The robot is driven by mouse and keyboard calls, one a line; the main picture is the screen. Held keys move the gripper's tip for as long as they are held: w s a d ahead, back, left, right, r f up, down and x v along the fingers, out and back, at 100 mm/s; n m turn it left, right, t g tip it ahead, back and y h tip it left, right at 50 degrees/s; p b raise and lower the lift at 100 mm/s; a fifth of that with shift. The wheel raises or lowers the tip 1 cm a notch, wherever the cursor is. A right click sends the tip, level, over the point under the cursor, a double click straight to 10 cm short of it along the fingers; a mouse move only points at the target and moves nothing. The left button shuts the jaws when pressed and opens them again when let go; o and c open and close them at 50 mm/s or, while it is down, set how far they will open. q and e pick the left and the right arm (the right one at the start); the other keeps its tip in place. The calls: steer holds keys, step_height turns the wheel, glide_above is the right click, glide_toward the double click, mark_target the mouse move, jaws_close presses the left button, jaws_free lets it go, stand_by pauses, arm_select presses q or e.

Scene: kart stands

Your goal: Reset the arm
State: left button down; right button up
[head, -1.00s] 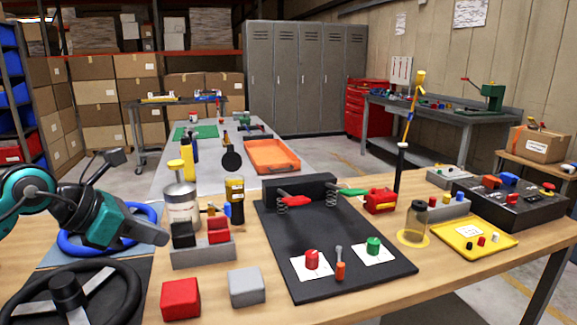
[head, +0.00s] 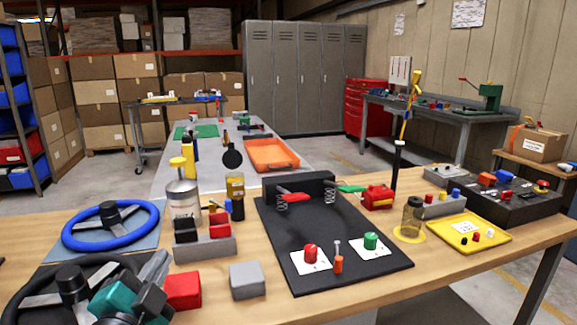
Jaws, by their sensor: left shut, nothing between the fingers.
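My left gripper (head: 154,266), grey and teal, is low at the left of the head view. It is shut and empty, over the right side of the black steering wheel (head: 70,278) and just left of the red block (head: 183,291). It hides part of that wheel. The blue steering wheel (head: 108,228) lies on its mat behind it, now in full view. My right gripper is out of view.
A grey block (head: 247,281), a grey holder (head: 205,250) with black and red blocks and a metal can (head: 183,204) stand to the right. A black board (head: 325,262) and a yellow tray (head: 468,241) are farther right. Bare wood shows along the front edge.

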arm_select(q)
steer(key=s+f+n+g, duration=0.1)
steer(key=f, duration=0.1)
steer(key=s+a+f+n+g+y, duration=0.1)
steer(key=f, duration=0.1)
steer(key=f+n+g, duration=0.1)
steer(key=f, duration=0.1)
steer(key=shift+s+a+n+y, duration=0.3)
steer(key=shift+s+a+y, duration=0.1)
steer(key=s+d+f+n+g+h, duration=0.1)
steer(key=s+f+n+g, duration=0.2)
steer(key=s+f+g, duration=0.6)
steer(key=s+d+f+n+g+h, duration=0.1)
steer(key=s+f+n+g, duration=0.25)
steer(key=s+f, duration=0.65)
steer(key=w+d+f+t+h+p, duration=0.1)
steer(key=w+d+f+t+p, duration=0.1)
steer(key=w+t, duration=0.3)
steer(key=shift+w+d+f+m+t+p, duration=0.15)
steer(key=shift+d+f+m+t+p, duration=0.3)
steer(key=shift+t, duration=0.6)
steer(key=shift+a+f, duration=0.15)
